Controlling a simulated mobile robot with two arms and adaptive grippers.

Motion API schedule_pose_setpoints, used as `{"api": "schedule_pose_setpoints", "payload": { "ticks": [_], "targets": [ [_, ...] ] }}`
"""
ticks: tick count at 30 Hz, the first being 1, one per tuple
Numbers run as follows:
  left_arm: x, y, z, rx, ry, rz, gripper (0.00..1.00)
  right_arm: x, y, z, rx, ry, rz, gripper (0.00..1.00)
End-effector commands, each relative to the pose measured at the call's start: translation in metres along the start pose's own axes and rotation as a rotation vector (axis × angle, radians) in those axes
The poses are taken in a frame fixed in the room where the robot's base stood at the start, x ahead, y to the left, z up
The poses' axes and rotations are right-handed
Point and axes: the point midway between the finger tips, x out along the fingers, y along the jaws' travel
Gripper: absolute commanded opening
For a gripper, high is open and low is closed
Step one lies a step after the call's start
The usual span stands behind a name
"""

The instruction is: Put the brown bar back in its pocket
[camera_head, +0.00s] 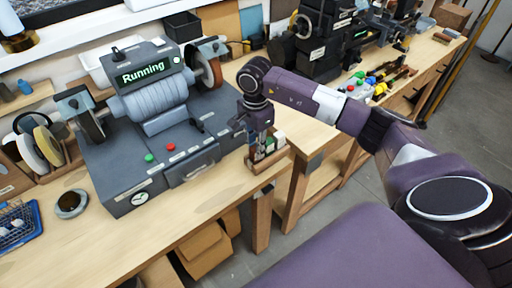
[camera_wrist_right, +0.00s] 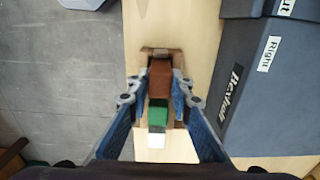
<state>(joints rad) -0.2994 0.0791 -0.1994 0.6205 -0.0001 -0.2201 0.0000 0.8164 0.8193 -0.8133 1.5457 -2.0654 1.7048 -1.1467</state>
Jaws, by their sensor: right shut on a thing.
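The brown bar (camera_wrist_right: 160,77) is between the fingertips of my right gripper (camera_wrist_right: 161,88), which is shut on its sides. In the head view my right gripper (camera_head: 257,140) points down at a small wooden holder (camera_head: 262,167) at the bench's front edge. The holder also shows in the wrist view (camera_wrist_right: 161,51), around the far end of the brown bar. A green bar (camera_wrist_right: 157,112) and a white bar (camera_wrist_right: 157,144) stand in line with the brown one. How deep the brown bar sits in its pocket cannot be told. My left gripper is not in view.
A grey buffing machine (camera_head: 160,120) with a lit "Running" display (camera_head: 143,72) stands close left of the holder. The bench's front edge is close by.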

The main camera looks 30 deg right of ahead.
Motion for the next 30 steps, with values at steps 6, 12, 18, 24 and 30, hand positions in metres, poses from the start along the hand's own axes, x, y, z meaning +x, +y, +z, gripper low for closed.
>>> {"api": "schedule_pose_setpoints", "payload": {
  "ticks": [6,12,18,24,30],
  "targets": [
    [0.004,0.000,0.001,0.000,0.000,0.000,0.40,0.003,0.000,0.000,0.000,0.000,-0.001,0.00],
    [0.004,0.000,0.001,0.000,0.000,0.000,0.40,0.003,0.000,0.000,0.000,0.000,-0.001,0.38],
    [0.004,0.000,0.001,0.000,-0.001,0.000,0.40,0.003,0.000,0.000,0.000,0.000,0.000,0.40],
    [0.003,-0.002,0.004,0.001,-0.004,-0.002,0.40,-0.004,-0.001,0.000,0.000,0.000,-0.002,0.40],
    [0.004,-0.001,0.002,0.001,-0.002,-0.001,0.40,-0.040,-0.002,-0.001,0.000,0.002,-0.006,0.40]
  ]
}}
